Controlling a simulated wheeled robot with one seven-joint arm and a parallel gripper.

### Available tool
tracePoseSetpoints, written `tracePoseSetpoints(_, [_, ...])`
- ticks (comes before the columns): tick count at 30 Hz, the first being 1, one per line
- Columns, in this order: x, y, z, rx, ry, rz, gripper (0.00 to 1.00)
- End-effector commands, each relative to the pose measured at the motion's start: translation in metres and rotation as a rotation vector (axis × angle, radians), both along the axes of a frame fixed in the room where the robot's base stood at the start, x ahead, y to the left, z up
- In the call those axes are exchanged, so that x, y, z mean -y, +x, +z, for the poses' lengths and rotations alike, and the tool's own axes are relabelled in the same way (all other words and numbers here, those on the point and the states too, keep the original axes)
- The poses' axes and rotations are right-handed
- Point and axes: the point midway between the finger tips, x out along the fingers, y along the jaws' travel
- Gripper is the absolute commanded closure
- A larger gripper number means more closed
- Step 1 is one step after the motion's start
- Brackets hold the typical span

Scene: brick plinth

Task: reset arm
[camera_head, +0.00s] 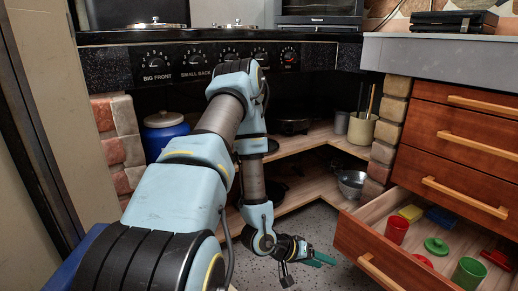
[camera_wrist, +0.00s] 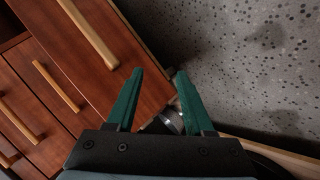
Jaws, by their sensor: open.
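My gripper (camera_head: 318,260) is low over the speckled floor, left of the open bottom drawer, in the head view. In the wrist view my gripper (camera_wrist: 160,84) shows two green fingers spread apart with nothing between them. My blue-grey arm reaches forward and down through the middle of the head view and hides part of the shelves behind it.
The open drawer (camera_head: 368,262) juts out at the lower right, holding a red cup (camera_head: 397,230), a green cup (camera_head: 468,272), a green lid (camera_head: 437,246) and other small items. Wooden shelves (camera_head: 318,138) with pots stand behind my arm. Speckled floor (camera_head: 318,222) is clear around my gripper.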

Motion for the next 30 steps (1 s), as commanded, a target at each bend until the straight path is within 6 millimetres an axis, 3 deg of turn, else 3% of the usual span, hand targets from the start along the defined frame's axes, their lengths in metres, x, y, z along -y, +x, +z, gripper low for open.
tracePoseSetpoints(1, [-0.014,0.018,0.011,0.042,0.078,0.001,0.47])
tracePoseSetpoints(6, [-0.072,0.058,0.042,0.112,0.350,0.028,0.47])
tracePoseSetpoints(12, [-0.143,0.080,0.100,0.117,0.612,0.098,0.47])
tracePoseSetpoints(17, [-0.192,0.072,0.154,0.062,0.758,0.168,0.47])
tracePoseSetpoints(21, [-0.221,0.052,0.194,-0.009,0.826,0.219,0.47])
tracePoseSetpoints(30, [-0.243,0.004,0.250,-0.141,0.845,0.275,0.47])
